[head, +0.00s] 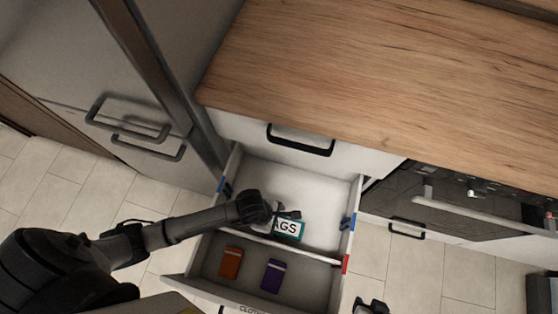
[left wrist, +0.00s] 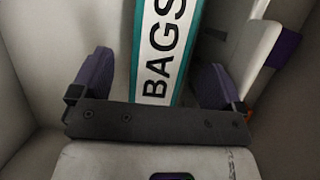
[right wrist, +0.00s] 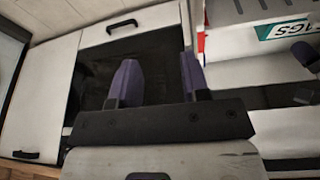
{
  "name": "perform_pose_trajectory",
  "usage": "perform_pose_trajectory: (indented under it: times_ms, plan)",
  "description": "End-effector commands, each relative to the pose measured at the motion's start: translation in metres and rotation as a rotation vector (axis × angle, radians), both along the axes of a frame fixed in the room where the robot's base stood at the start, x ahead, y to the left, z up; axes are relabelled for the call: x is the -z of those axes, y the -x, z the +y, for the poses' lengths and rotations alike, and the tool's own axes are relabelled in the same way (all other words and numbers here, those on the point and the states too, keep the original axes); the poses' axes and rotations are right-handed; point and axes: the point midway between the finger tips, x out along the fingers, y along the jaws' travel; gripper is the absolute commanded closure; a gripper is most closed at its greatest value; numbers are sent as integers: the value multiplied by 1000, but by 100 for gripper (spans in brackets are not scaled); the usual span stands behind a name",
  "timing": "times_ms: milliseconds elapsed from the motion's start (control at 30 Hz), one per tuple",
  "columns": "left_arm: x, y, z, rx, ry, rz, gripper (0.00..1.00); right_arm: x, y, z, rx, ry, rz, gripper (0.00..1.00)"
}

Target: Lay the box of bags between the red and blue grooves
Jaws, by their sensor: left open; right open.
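The box of bags (head: 289,229), white with a teal border, shows in the open drawer behind a white divider (head: 318,257). The arm hides its left part in the head view; whether it rests on the floor is unclear. My left gripper (head: 287,212) is open over it. In the left wrist view the box (left wrist: 162,50) runs lengthwise between the spread fingers. Blue grooves (head: 348,222) mark the drawer's side walls; a red groove (head: 345,264) is at the divider's right end. My right gripper (right wrist: 158,80) is open and empty outside the drawer, to its right.
An orange pack (head: 231,262) and a purple pack (head: 273,275) lie in the drawer's front compartment. A wooden worktop (head: 390,70) is above the drawer. An oven front (head: 440,200) stands to the right and steel fridge doors (head: 120,70) to the left.

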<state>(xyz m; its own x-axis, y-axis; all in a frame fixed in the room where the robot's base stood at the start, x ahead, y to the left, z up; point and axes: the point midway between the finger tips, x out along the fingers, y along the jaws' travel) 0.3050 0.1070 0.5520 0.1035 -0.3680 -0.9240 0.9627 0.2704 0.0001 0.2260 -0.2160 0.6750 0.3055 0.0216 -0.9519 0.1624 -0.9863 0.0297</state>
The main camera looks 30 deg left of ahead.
Motion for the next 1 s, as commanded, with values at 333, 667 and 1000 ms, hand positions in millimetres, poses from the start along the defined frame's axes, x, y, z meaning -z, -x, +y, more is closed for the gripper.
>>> perform_pose_trajectory:
  times_ms: [333, 667, 1000]
  plan:
    - [-62, 7, 24, 2, 0, -1, 7, -29, 0, 0, -1, 1, 0, 57]
    - [-83, 9, 32, 0, 1, 1, 7, -36, 0, -3, -6, 9, 0, 57]
    - [-83, 9, 33, 0, 1, 0, 7, -36, 0, -2, -6, 8, 0, 57]
